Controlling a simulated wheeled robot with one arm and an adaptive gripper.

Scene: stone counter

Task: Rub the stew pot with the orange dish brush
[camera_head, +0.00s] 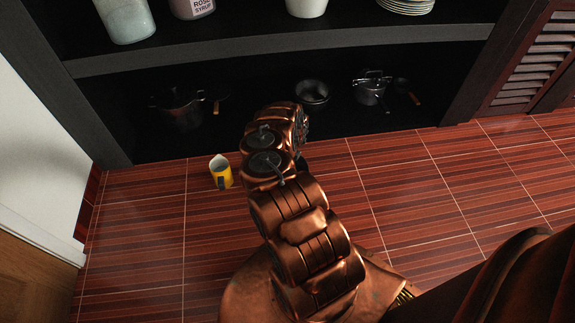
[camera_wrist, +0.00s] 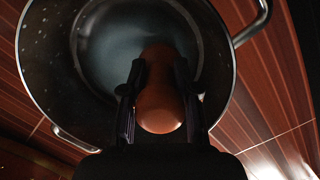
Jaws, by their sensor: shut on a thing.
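In the wrist view, my gripper (camera_wrist: 159,70) is shut on the orange dish brush (camera_wrist: 161,108), with one dark finger on each side of its rounded orange body. The brush's far end is hidden. A large dark, speckled stew pot (camera_wrist: 48,62) with metal side handles lies beyond the fingers, seen from above into its open, round inside. The brush overlaps the pot's inside and near wall in this view; I cannot tell whether they touch. In the head view, my copper arm hides my gripper and the brush, and I cannot make out this pot there.
A dark shelf behind holds a black pot (camera_head: 181,108), a small dark bowl (camera_head: 312,94) and a pot (camera_head: 370,90). Tiles to the right are clear.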

